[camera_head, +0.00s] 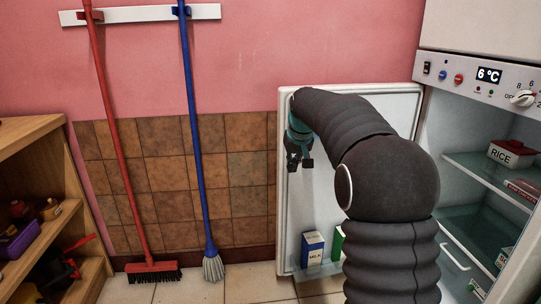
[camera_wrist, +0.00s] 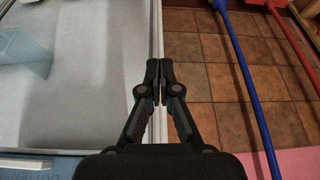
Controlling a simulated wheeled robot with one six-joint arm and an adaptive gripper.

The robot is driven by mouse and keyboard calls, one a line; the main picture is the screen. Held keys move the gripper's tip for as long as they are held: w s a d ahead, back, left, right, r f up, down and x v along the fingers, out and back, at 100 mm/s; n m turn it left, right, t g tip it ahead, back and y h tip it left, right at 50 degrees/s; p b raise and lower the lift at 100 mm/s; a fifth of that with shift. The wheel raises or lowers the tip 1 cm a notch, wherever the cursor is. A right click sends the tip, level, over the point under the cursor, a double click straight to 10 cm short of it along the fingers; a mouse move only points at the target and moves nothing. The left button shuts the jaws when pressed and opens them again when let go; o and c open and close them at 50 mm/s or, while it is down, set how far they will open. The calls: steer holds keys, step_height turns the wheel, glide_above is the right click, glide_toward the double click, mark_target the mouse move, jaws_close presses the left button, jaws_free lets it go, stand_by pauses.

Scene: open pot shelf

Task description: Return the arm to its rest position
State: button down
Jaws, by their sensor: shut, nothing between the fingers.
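My gripper (camera_head: 299,158) hangs in front of the open fridge door (camera_head: 345,99) in the head view, near the door's left edge. In the wrist view my gripper (camera_wrist: 159,71) is shut and empty, its two fingertips together over the edge of the white door (camera_wrist: 80,110). I cannot tell whether the fingertips touch the door. My dark arm covers the middle of the door in the head view.
A milk carton (camera_head: 313,249) and a green carton (camera_head: 338,243) stand low on the door. The open fridge with glass shelves (camera_head: 480,167) is at right. A red broom (camera_head: 152,267), a blue mop (camera_head: 213,266) and a wooden shelf (camera_head: 62,222) are at left. Tiled floor between is clear.

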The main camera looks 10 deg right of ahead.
steer(key=s+f+g, duration=0.1)
steer(key=s+f, duration=0.2)
steer(key=f, duration=0.2)
steer(key=s+a+m+t, duration=0.1)
steer(key=s+t, duration=0.1)
steer(key=s, duration=3.7)
steer(key=shift+s+a+h, duration=0.15)
steer(key=shift+s+h, duration=0.05)
steer(key=shift+h, duration=0.1)
steer(key=shift+r, duration=0.1)
